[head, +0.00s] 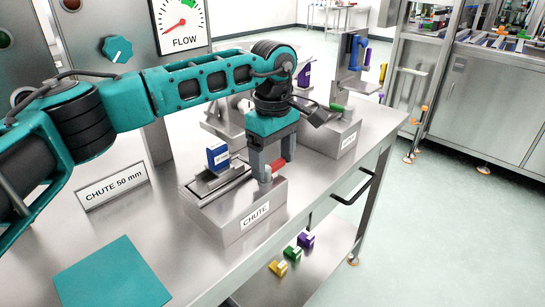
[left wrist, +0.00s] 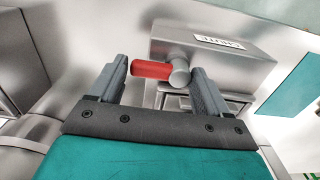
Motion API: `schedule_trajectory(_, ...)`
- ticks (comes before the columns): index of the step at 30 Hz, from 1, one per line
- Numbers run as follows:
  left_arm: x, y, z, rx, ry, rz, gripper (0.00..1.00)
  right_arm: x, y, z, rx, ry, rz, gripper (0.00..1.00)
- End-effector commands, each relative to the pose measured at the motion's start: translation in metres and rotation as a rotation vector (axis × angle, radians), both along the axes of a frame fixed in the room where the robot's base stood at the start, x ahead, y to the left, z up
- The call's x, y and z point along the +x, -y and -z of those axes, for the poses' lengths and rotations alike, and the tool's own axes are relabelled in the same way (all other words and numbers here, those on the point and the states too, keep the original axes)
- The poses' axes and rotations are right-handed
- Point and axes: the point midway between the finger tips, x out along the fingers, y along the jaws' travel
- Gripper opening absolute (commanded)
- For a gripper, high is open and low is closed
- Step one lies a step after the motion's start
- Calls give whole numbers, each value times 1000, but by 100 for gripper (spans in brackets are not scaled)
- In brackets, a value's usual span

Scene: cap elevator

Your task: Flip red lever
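The red lever (head: 278,166) is on the near chute box (head: 240,212), which carries a "CHUTE" label. In the left wrist view the red lever (left wrist: 151,69) sticks out to the left from a round metal hub (left wrist: 180,74). My left gripper (head: 272,172) points down over the box. In the left wrist view its fingers (left wrist: 158,88) are apart, with the lever and hub showing in the gap between them. I cannot tell whether a finger touches the lever. My right gripper does not show.
A blue block (head: 217,156) sits on the chute's rail. A second box with a green lever (head: 338,107) stands behind. A "CHUTE 50 mm" sign (head: 113,187) and a teal mat (head: 112,276) are on the table. Small coloured blocks (head: 292,254) lie on the lower shelf.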

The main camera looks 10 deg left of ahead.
Motion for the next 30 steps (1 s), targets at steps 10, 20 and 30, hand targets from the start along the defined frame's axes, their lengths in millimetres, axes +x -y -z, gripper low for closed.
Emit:
schedule_trajectory(10, 0, -1, 0, 1, 0, -4, 98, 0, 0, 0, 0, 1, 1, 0)
schedule_trajectory(20, 1, -1, -27, 1, 4, -4, 98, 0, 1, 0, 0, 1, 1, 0)
schedule_trajectory(30, 1, 0, -101, 1, 3, -3, 98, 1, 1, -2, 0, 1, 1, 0)
